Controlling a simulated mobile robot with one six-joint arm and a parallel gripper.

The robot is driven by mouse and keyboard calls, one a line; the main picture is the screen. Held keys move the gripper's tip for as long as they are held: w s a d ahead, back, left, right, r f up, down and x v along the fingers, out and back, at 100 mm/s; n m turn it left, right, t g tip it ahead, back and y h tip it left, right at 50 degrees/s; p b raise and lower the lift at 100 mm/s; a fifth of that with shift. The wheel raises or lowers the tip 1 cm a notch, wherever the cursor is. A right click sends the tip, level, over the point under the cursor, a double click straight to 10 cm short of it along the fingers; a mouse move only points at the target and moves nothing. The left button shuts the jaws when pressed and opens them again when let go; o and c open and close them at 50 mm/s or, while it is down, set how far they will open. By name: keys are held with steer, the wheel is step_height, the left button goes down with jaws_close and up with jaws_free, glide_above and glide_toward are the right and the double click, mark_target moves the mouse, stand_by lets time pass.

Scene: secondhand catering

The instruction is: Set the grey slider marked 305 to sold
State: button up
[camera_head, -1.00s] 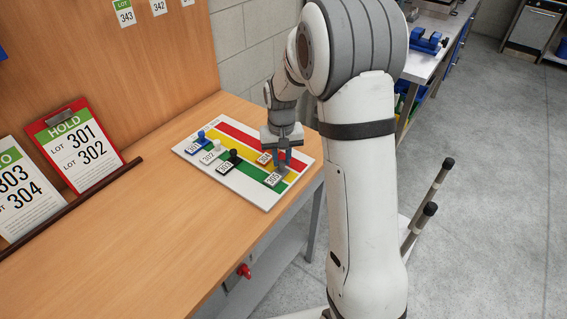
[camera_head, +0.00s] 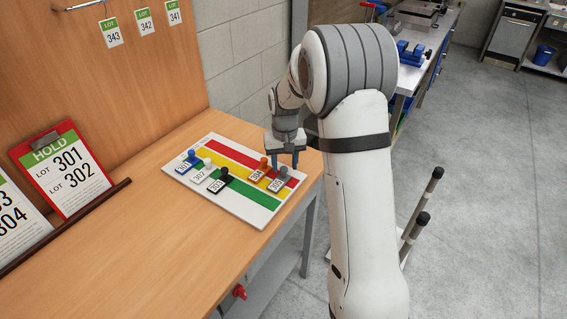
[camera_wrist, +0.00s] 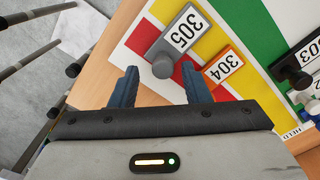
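The grey slider marked 305 (camera_head: 277,185) is at the near right end of the striped board (camera_head: 240,207). My gripper (camera_head: 285,161) is above the board's right end. I cannot read which stripe means sold.
The orange slider 304 (camera_wrist: 228,66) is close beside 305. Black 303 (camera_head: 217,185), white 302 (camera_head: 200,174) and blue 301 (camera_head: 186,166) are farther left.

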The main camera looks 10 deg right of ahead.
mark_target(285, 167)
step_height(285, 167, up, 7)
steer(key=shift+r+b, duration=0.1)
steer(key=shift+b, duration=0.35)
steer(key=shift+r, duration=0.3)
steer(key=shift+s+r, duration=0.1)
steer(key=shift+s, duration=0.05)
steer(key=s+r+t, duration=0.1)
steer(key=s+r, duration=0.1)
steer(key=s, duration=1.2)
steer(key=s+d+r+t, duration=0.1)
steer(key=s+r+t, duration=0.1)
steer(key=s, duration=1.2)
steer(key=shift+s+r, duration=0.3)
steer(key=shift+r, duration=0.3)
